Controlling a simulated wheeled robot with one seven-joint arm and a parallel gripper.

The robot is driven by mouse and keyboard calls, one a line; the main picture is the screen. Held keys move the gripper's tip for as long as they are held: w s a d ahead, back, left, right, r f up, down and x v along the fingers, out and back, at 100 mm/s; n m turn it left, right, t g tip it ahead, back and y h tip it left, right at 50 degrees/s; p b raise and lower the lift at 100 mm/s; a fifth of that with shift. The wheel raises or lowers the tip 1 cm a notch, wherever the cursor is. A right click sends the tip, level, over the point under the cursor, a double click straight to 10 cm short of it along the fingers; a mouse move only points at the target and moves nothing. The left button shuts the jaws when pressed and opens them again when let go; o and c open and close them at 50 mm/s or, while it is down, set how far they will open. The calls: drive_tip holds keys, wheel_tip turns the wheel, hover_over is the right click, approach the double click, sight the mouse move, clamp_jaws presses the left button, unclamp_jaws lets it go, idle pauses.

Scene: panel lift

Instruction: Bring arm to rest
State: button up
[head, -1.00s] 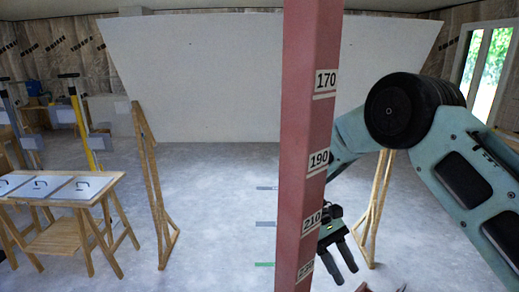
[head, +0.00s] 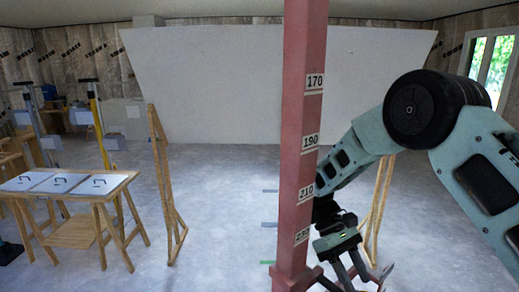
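My arm (head: 352,162) shows at the right, bent at a large black joint, with its forearm running down behind a red post. My gripper (head: 352,284) hangs low, just right of the post's foot, with its fingers pointing down. Two dark fingers show apart with a gap between them, and I see nothing held. The lower ends of the fingers are close to the bottom edge of the picture, near some dark reddish metal parts.
The red post (head: 303,120) with height labels stands in front. A large white panel (head: 230,85) spans the back between wooden frames (head: 168,190). A wooden trestle table (head: 75,232) with flat handled plates stands left. Yellow and grey props (head: 98,125) stand behind it. The middle floor is clear.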

drive_tip(key=s+d+r+m+t+y, duration=0.5)
drive_tip(key=s+d+r+m+t, duration=0.2)
drive_tip(key=s+d+r+t, duration=0.3)
drive_tip(key=s+a+f+n+g+b, duration=0.1)
drive_tip(key=s+a+f+n+b, duration=0.6)
drive_tip(key=s+a+f+b, duration=0.5)
drive_tip(key=a+f+b, duration=0.2)
drive_tip(key=a+b, duration=0.2)
drive_tip(key=b, duration=0.1)
drive_tip(key=shift+s+a+f+g, duration=0.2)
drive_tip(key=shift+a+f+g, duration=0.1)
drive_tip(key=shift+a+f, duration=0.1)
